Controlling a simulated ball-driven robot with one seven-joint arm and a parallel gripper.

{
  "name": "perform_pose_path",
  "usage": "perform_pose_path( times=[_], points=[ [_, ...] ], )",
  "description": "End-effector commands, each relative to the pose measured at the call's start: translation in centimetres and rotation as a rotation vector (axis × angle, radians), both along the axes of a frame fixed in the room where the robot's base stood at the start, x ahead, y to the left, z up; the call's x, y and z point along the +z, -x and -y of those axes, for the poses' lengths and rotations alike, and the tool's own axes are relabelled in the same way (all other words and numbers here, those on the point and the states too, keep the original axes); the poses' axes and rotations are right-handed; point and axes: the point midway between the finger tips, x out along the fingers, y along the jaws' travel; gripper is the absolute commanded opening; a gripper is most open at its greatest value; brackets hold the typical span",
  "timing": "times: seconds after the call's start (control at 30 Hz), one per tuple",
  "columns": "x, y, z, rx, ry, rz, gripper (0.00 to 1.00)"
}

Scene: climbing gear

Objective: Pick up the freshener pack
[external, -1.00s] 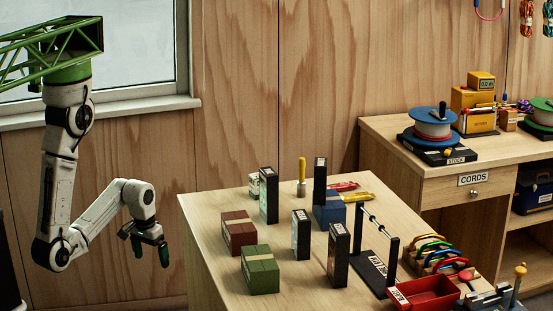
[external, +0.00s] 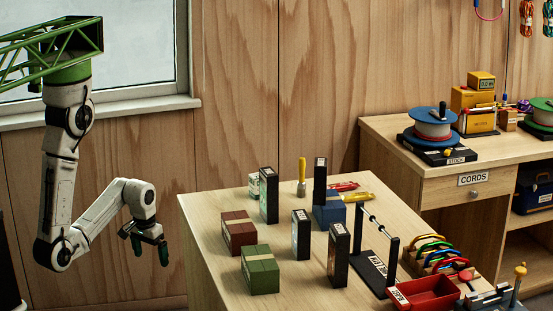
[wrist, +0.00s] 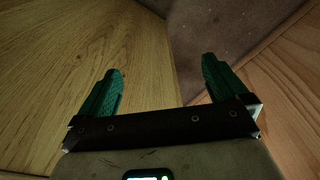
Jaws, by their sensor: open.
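I cannot tell by label which item is the freshener pack. Several slim dark upright packs stand on the near table: one at the back left (external: 269,195), one in the middle (external: 301,235), one at the front (external: 338,255) and one by the blue block (external: 320,180). A small pale labelled item (external: 254,186) stands behind the back-left pack. My gripper (external: 150,246) hangs left of the table, apart from all of these. In the wrist view, the green fingers of my gripper (wrist: 160,70) are spread with nothing between them.
A green block (external: 260,270), a dark red block (external: 238,234) and the blue block (external: 328,213) sit among the packs. A black rail stand (external: 372,268) and a red tray (external: 425,294) are at the right. The table's left strip (external: 205,235) is bare.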

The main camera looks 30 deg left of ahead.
Motion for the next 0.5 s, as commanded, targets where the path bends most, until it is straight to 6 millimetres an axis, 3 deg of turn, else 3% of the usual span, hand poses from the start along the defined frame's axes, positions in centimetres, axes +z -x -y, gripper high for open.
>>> perform_pose_path(
  times=[0.07, 0.2, 0.3, 0.4, 0.5],
  points=[
    [-0.7, -2.6, -2.1, 0.008, -0.058, 0.029, 1.00],
    [-1.5, -9.5, -8.2, 0.033, -0.221, 0.093, 1.00],
    [-0.6, -14.9, -12.1, 0.051, -0.334, 0.140, 1.00],
    [2.0, -19.9, -13.5, 0.058, -0.409, 0.202, 1.00],
    [5.2, -24.3, -13.0, 0.062, -0.451, 0.274, 1.00]
  ],
)
